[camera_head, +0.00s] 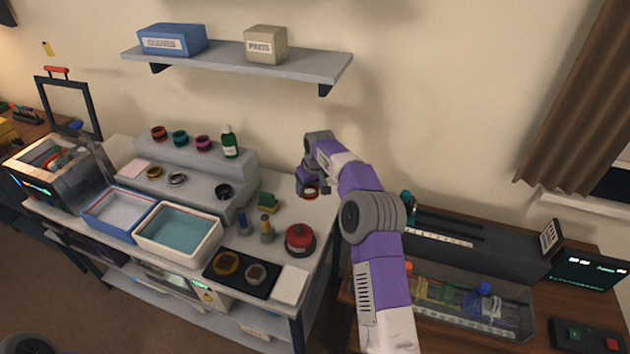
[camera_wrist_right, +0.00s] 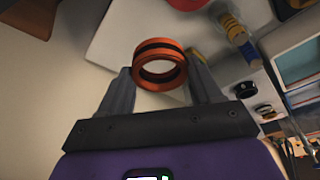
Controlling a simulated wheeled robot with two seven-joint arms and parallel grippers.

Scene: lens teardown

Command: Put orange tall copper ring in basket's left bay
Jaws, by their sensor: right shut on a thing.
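My right gripper (camera_head: 306,186) is shut on an orange copper ring with a dark band, held above the right part of the grey workbench (camera_head: 318,222). In the right wrist view the ring (camera_wrist_right: 160,51) sits between the two fingertips (camera_wrist_right: 163,82), its opening facing the camera. At the far left is a metal box (camera_head: 48,165) with a lit front and coloured things inside. A tall black frame with a red grip (camera_head: 58,71) rises behind it. I cannot tell whether these form the basket, and its bays cannot be made out. My left gripper is not in view.
A stepped grey stand with several rings and a green bottle (camera_head: 230,142) is at the back. Blue-rimmed (camera_head: 98,225) and white (camera_head: 150,248) trays stand in front. A red-topped jar (camera_head: 299,238) is near the gripper. A shelf (camera_head: 240,66) overhangs the bench.

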